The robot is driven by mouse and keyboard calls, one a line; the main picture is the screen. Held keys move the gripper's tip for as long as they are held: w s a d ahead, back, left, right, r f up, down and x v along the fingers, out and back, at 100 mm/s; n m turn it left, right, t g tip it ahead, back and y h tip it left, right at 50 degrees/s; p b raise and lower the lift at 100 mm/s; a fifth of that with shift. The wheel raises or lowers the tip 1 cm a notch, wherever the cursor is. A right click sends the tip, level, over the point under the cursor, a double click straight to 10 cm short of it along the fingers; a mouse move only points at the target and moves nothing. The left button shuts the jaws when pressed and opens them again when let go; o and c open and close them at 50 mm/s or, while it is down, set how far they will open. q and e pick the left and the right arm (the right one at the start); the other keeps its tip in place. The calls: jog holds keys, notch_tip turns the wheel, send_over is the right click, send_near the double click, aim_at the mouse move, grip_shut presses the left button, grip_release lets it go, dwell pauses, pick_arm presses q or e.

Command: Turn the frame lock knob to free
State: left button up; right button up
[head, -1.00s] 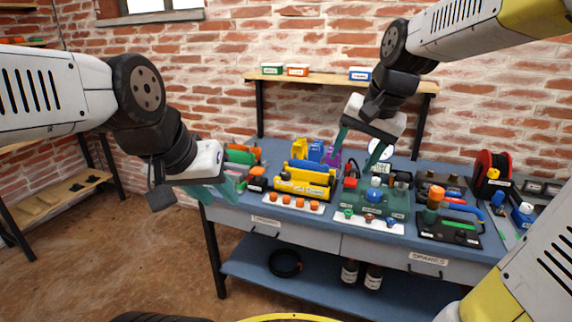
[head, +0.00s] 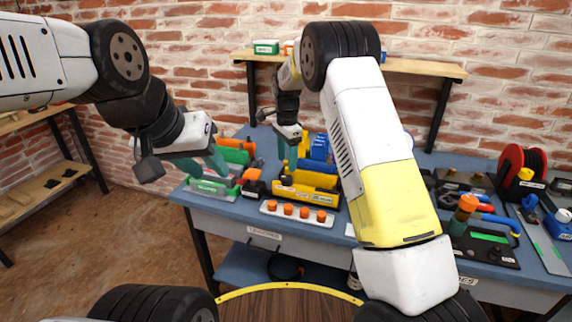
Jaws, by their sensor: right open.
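A yellow fixture (head: 306,194) with labels on its front stands on the blue workbench. A small dark knob (head: 286,181) shows at its left end; I cannot read whether it is the frame lock knob or how it is set. My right gripper (head: 293,150) is open and empty, its teal fingers pointing down just behind and above the yellow fixture. Whether it touches anything I cannot tell. My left gripper (head: 190,164) is open and empty above the left end of the bench, by a green-and-grey item (head: 212,187).
A white strip with orange knobs (head: 298,214) lies in front of the yellow fixture. My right arm crosses the middle and hides much of the bench. A red reel (head: 512,165) and a black panel (head: 486,247) stand at right. A shelf (head: 420,66) hangs behind.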

aim_at(287, 177)
notch_tip(287, 177, down, 7)
dwell(0.3)
jog(key=shift+s, duration=0.1)
grip_shut()
